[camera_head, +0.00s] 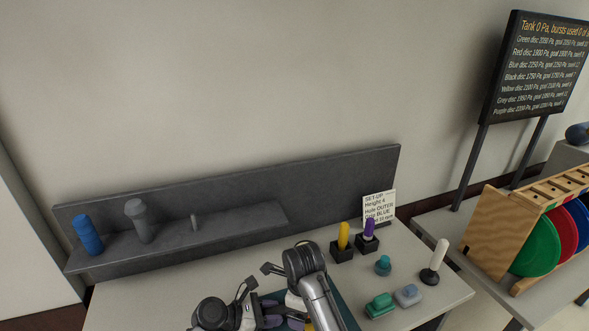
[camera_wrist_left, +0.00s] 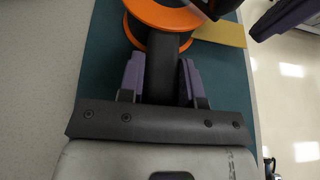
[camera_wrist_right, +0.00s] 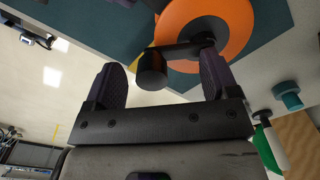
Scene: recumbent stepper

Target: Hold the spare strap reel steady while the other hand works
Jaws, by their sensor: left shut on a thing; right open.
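The strap reel has orange flanges (camera_wrist_left: 165,14) and a dark stem below them; it also shows in the right wrist view (camera_wrist_right: 228,25). My left gripper (camera_wrist_left: 162,75) is shut on the dark stem, with a purple finger on each side. In the head view my left gripper (camera_head: 272,318) is low in the picture, and my arms hide the reel. My right gripper (camera_wrist_right: 162,82) is open, its fingers on either side of a dark crank knob (camera_wrist_right: 151,72) that sits out from the reel's orange face, with gaps beside it.
A teal mat (camera_wrist_left: 110,60) lies under the reel, with a yellow piece (camera_wrist_left: 220,32) beside it. Yellow (camera_head: 343,235) and purple (camera_head: 369,228) pegs, a teal knob (camera_head: 383,265) and a white-handled stand (camera_head: 435,260) stand right. A grey shelf (camera_head: 240,230) runs behind.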

